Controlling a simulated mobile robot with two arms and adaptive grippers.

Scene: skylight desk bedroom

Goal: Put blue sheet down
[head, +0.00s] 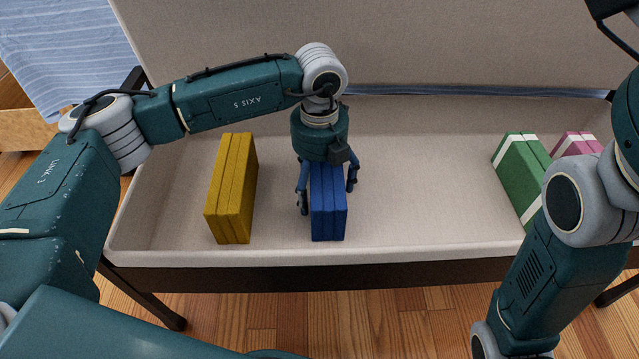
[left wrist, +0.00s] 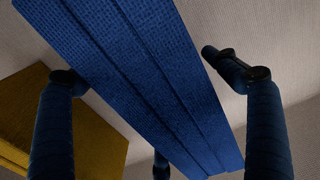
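The blue sheet (head: 328,207), folded into a thick block, is on the pale seat (head: 420,190), left of centre; it looks to rest on the seat, though its underside is hidden. My left gripper (head: 327,187) is over its far part, with fingers on both sides of it. In the left wrist view the blue sheet (left wrist: 140,75) runs between the fingers of my left gripper (left wrist: 140,68), which look spread, with slim gaps beside the cloth. My right arm comes in at the right, but its gripper is out of the picture.
A yellow folded block (head: 232,188) stands left of the blue sheet. A green block with white bands (head: 522,172) and a pink one (head: 576,144) are at the seat's right end. The seat between blue and green is clear. The backrest (head: 400,45) rises behind.

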